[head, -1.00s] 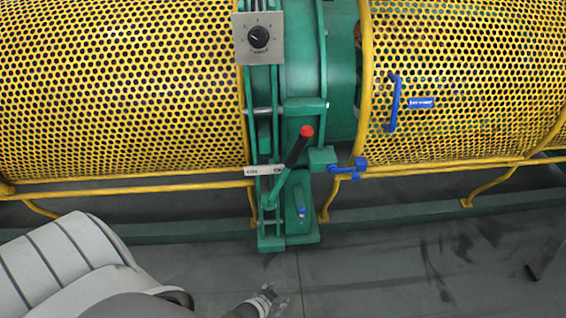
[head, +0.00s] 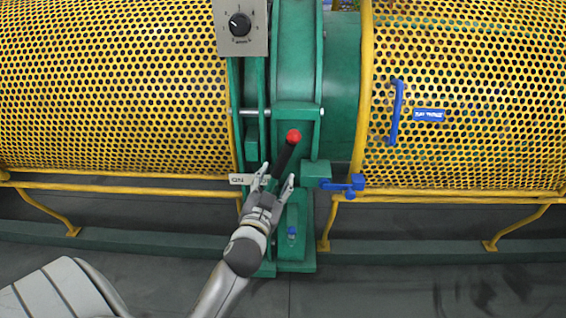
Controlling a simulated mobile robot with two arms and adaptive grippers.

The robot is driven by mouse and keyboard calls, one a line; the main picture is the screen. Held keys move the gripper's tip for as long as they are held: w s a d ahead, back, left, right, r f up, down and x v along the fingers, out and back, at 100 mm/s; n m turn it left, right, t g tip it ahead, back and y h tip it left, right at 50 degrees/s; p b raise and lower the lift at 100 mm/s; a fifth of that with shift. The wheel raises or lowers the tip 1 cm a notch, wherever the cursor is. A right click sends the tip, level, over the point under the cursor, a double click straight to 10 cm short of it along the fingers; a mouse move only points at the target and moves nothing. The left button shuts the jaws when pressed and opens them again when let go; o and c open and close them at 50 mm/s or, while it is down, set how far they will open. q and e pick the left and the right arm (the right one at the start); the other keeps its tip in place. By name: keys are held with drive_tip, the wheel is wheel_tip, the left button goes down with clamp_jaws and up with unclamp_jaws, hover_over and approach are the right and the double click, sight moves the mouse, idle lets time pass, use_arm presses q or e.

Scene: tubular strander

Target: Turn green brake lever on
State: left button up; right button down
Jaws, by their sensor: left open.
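The brake lever (head: 285,157) has a black grip with a red knob on top and stands on the green machine frame in the middle of the head view. It leans up and to the right. My left gripper (head: 274,182) is open in front of the lever's lower part, with one finger to the left and one to the right of it in the picture. I cannot tell whether a finger touches the lever. The gripper hides the lever's lower end. A small white label plate (head: 241,179) is just left of the fingers. My right gripper is not in view.
Yellow perforated guards (head: 115,90) flank the frame. A grey dial box (head: 241,27) is above the lever. A blue latch (head: 343,184) sticks out at the right. A blue handle (head: 396,112) is on the right guard. The grey floor at lower right is clear.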

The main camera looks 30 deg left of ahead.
sight(281, 164)
use_arm(q)
drive_tip(key=x, duration=0.8)
drive_tip(key=shift+w+a+f, duration=0.1)
drive_tip(key=shift+w, duration=0.3)
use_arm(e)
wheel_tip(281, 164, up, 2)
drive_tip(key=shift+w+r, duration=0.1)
use_arm(q)
clamp_jaws()
